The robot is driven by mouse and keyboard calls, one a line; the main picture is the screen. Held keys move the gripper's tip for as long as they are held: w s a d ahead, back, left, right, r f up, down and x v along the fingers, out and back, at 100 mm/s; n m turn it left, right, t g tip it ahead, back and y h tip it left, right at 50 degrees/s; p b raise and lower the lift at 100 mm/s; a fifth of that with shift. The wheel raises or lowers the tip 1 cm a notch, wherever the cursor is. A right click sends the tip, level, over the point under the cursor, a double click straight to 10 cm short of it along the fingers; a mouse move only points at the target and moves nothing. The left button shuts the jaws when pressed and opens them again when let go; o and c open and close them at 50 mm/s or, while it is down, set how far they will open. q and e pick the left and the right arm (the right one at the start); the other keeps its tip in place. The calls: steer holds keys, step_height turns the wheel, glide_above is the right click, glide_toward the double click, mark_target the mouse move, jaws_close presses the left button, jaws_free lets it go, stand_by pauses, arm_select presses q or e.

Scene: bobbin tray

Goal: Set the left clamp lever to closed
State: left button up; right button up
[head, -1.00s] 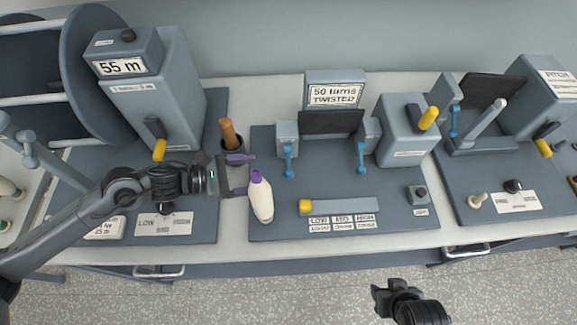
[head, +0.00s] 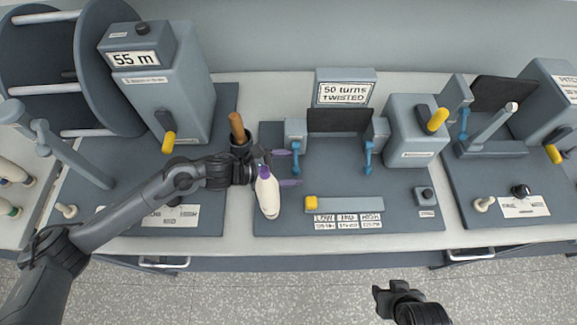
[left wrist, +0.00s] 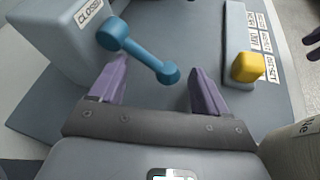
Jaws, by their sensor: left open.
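The left clamp lever (head: 296,150) is blue and hangs toward the front from the grey left clamp block (head: 295,128). In the left wrist view, the lever (left wrist: 140,52) slants from its pivot to a round knob, which lies just ahead of the gap between my purple fingers. The clamp block (left wrist: 60,40) there carries a CLOSED label. My left gripper (head: 287,168) is open and empty, with its fingers to either side of the knob's line; I cannot tell whether they touch it. My right gripper (head: 383,301) is dark, low in the head view, away from the bench.
A white cone with a purple top (head: 268,200) stands close by my left gripper. A holder with a brown handle (head: 237,128) is behind the left wrist. A yellow slider (head: 311,202) sits on its rail to the right. The right clamp lever (head: 367,158) is also blue.

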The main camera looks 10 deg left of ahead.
arm_select(q)
jaws_close()
steer(key=shift+r, duration=0.1)
